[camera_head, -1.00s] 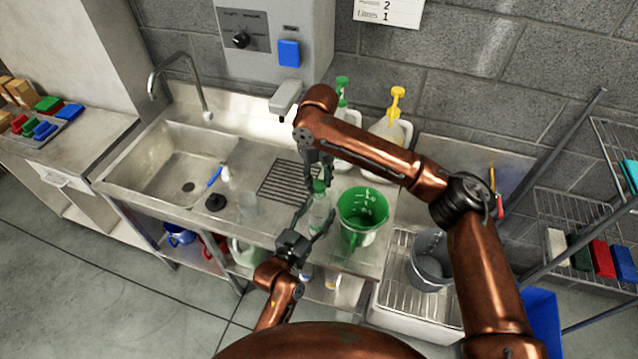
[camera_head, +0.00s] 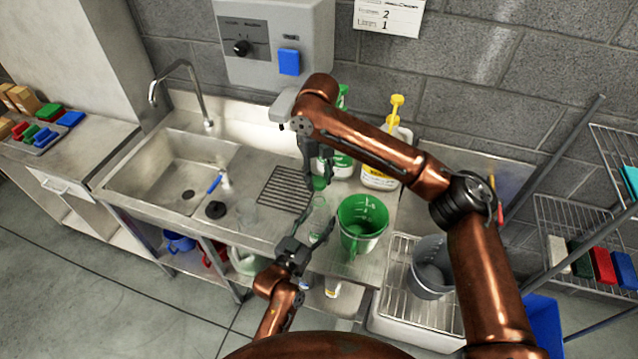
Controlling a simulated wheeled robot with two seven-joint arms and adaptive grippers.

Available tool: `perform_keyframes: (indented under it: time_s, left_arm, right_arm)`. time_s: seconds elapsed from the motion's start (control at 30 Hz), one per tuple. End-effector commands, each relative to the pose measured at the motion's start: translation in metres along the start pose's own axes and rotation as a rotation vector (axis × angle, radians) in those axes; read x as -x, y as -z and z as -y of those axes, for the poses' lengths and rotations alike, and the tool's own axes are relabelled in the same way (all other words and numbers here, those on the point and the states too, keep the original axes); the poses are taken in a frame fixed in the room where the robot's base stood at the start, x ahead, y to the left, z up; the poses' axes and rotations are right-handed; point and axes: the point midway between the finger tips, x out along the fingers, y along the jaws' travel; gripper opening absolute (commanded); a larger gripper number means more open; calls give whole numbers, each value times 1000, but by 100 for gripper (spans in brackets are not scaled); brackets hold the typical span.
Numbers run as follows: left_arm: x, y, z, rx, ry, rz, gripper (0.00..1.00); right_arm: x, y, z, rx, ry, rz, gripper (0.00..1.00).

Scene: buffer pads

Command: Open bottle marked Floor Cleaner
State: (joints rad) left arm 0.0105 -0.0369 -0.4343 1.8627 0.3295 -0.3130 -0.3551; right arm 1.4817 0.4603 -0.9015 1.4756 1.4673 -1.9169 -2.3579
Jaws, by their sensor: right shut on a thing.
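A clear bottle (camera_head: 318,219) stands on the steel counter, left of a green measuring jug. No label on it can be read. My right gripper (camera_head: 317,173) comes down from above and is shut on a green cap (camera_head: 319,184). A small gap seems to show between the cap and the bottle's top. My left gripper (camera_head: 307,236) is low at the counter's front, its fingers on either side of the bottle. Whether they press on it cannot be told.
The green jug (camera_head: 362,225) is close on the right. A white bottle with a yellow pump (camera_head: 384,160) and a green-topped one (camera_head: 343,162) stand behind. A grey bucket (camera_head: 430,268) is at right, a sink (camera_head: 170,175) at left, and a drain grid (camera_head: 283,188) behind the bottle.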

Motion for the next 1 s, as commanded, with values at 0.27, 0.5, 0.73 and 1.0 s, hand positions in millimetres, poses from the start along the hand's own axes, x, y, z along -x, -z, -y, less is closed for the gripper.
perform_keyframes:
  time_s: [0.27,0.5,0.73,1.0]
  left_arm:
    - [0,0,0,0,0,0,61]
    - [0,0,0,0,0,0,72]
    - [2,0,0,0,1,0,72]
    - [41,-2,1,-2,1,3,72]
  right_arm:
    - [-1,0,0,0,-1,-1,0]
    - [-1,0,0,0,-1,-1,0]
    - [-1,0,0,0,-1,-1,0]
    - [-1,0,0,0,-1,-1,0]
